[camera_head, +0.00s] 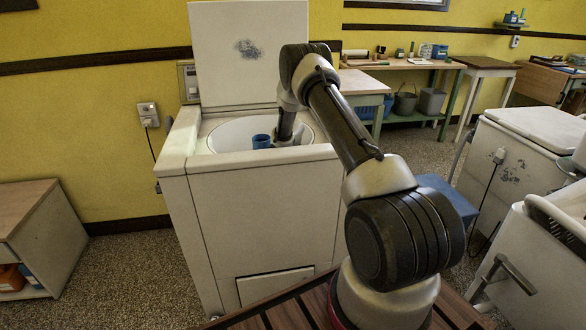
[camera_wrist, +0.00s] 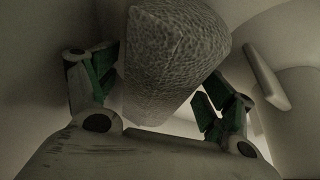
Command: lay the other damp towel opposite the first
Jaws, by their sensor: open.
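A bulky grey, rough-textured piece, apparently a damp towel (camera_wrist: 175,55), fills the upper middle of the wrist view. My gripper (camera_wrist: 155,85) is open, with one green-padded finger on each side of it. I cannot tell whether either finger touches it. In the head view my arm reaches down into the round white tub (camera_head: 226,135) of the open washer (camera_head: 253,225), and my gripper's fingers are hidden there. No second towel can be made out.
The washer's raised lid (camera_head: 248,55) stands behind the tub. In the wrist view a pale bar-like part (camera_wrist: 265,77) lies to the right. A low shelf (camera_head: 40,240) is at left, and other white machines (camera_head: 530,150) stand at right.

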